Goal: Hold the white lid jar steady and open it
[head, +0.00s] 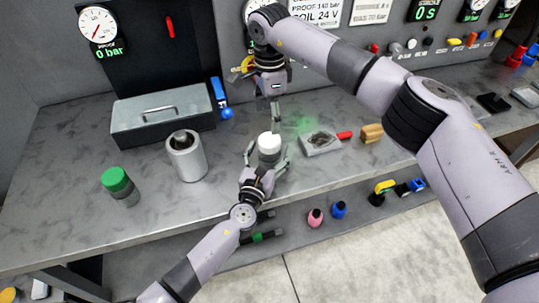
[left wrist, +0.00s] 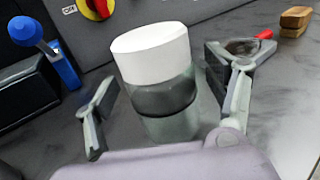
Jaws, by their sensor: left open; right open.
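The white lid jar stands upright on the grey bench, with a white lid (head: 269,141) over a clear body with dark contents. In the left wrist view the jar (left wrist: 165,103) fills the middle, its lid at the top. My left gripper (head: 268,152) is open around the jar body, one finger on each side. The left wrist view shows a gap between the jar and the left finger, and a smaller one at the right finger. My right gripper (head: 276,122) points down from above, close over the lid in the head view. Its fingertips are small there, and contact cannot be told.
A green-lid jar (head: 121,187) and a grey cylinder (head: 187,158) stand to the left. A grey toolbox (head: 162,115) and a blue-handled item (head: 220,93) lie behind.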

